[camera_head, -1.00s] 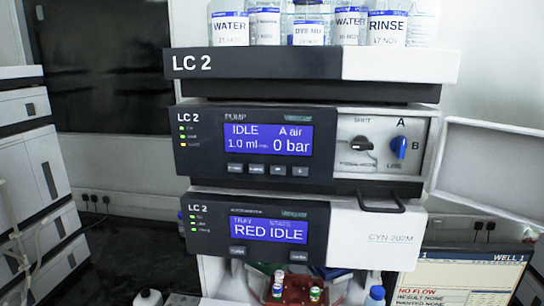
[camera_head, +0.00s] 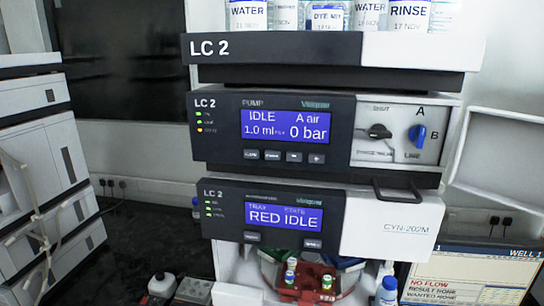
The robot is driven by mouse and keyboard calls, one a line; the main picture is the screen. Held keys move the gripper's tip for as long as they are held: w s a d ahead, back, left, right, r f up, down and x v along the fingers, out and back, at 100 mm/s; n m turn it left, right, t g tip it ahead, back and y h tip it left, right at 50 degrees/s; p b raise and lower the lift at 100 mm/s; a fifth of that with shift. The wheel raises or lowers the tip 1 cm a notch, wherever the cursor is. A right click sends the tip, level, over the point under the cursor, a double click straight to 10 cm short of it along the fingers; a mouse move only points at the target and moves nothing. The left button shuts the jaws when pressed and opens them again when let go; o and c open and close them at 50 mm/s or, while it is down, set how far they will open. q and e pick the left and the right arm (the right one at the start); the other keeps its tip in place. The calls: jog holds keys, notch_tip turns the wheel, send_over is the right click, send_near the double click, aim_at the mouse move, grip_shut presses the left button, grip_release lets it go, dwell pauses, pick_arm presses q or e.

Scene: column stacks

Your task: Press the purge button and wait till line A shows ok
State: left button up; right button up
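The LC 2 pump module (camera_head: 225,140) stands in the middle of the stack. Its blue screen (camera_head: 286,127) reads IDLE, A air, 1.0 ml and 0 bar. On the right panel are a black knob (camera_head: 379,132) under the word SHUT and a blue knob (camera_head: 417,135) between the marks A and B. Neither gripper is in view.
Below, another module's screen (camera_head: 284,216) reads RED IDLE. A red tray (camera_head: 300,282) with small vials sits under it. Labelled bottles (camera_head: 327,17) stand on top. A monitor (camera_head: 470,274) at lower right shows NO FLOW. An open panel door (camera_head: 500,150) sticks out at right.

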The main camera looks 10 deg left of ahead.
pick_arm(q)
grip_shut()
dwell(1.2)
